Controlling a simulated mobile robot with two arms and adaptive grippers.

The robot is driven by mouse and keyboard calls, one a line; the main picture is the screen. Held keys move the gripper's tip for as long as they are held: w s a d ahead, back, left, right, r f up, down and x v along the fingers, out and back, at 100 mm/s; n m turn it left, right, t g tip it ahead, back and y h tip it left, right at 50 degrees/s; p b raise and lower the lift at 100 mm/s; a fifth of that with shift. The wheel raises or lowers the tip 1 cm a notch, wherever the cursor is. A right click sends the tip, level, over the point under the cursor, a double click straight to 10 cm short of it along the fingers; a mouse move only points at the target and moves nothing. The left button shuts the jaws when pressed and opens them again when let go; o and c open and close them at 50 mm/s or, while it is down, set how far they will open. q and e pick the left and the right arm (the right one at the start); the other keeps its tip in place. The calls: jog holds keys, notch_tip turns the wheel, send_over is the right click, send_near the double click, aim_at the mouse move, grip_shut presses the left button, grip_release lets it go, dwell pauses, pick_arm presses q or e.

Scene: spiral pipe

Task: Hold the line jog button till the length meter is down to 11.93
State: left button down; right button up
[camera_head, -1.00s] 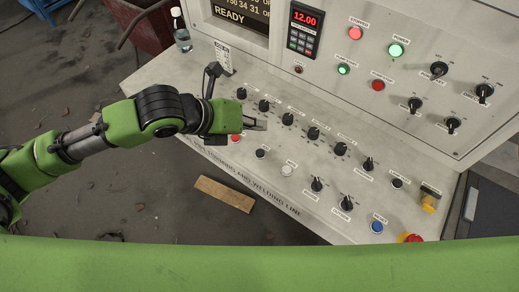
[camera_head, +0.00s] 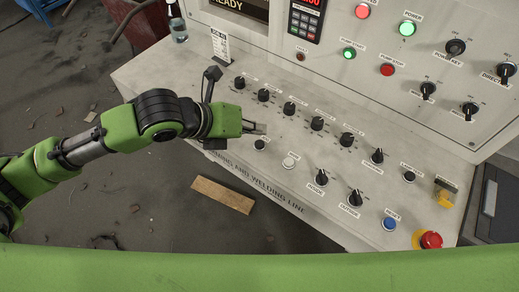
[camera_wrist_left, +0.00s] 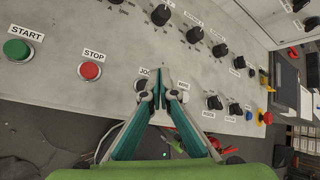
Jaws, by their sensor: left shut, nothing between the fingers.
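My left gripper (camera_head: 262,129) is shut and empty above the sloped console, just above and beside a black push button (camera_head: 259,144). In the left wrist view my left gripper (camera_wrist_left: 163,72) points past a label reading "JO", partly hidden by a finger; the black button (camera_wrist_left: 140,85) under that label is beside the fingers. I cannot tell whether the fingers touch the panel. The length meter (camera_head: 308,6) is a red display at the top edge, cut off, so its full value cannot be read. My right gripper is not in view.
A white button (camera_head: 289,161) sits right of the black one. Several black knobs (camera_head: 317,123) line the console. A red STOP button (camera_wrist_left: 90,71) and green START button (camera_wrist_left: 17,50) are to the left. A red emergency stop (camera_head: 431,240) is at the lower right corner.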

aim_at(257, 144)
pick_arm(q)
jog(key=shift+f+b, duration=0.3)
jog(key=shift+f, duration=0.85)
dwell(0.5)
jog(key=shift+f, duration=0.4)
jog(key=shift+f, duration=0.45)
dwell(5.5)
